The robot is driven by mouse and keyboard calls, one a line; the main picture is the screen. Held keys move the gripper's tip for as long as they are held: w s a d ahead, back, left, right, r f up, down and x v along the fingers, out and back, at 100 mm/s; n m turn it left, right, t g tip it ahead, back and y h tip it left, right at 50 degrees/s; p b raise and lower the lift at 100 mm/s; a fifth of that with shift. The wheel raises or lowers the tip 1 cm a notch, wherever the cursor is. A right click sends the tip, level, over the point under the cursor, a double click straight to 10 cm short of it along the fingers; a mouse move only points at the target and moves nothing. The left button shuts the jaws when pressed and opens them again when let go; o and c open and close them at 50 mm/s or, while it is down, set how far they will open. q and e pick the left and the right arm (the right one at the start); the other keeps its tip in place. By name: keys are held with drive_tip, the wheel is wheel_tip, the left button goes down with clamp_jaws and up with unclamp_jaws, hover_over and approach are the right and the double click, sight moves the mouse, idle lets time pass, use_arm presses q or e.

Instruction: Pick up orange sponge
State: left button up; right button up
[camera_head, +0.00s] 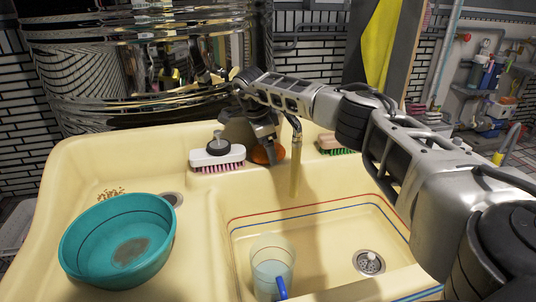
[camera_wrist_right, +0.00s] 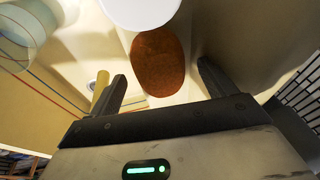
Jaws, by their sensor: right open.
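The orange sponge (camera_head: 268,154) sits on the back ledge of the cream sink, partly hidden by my right gripper (camera_head: 254,144). In the right wrist view the orange sponge (camera_wrist_right: 158,62) shows as a rounded, rough orange-brown shape. My right gripper (camera_wrist_right: 162,76) is open, with one finger on each side of the sponge in that picture. The jaws hold nothing. Whether the fingertips reach down to the sponge's height I cannot tell. My left gripper is not in view.
A white brush with pink bristles (camera_head: 217,159) stands just left of the sponge. The tap spout (camera_head: 296,165) is close on the right, with a green-bristled brush (camera_head: 337,145) beyond. A teal bowl (camera_head: 118,240) and a clear cup (camera_head: 271,268) are nearer the front.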

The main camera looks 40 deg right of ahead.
drive_tip(key=shift+d+f, duration=0.15)
drive_tip(key=shift+f, duration=0.45)
drive_tip(key=c, duration=1.1)
drive_tip(key=shift+o, duration=0.2)
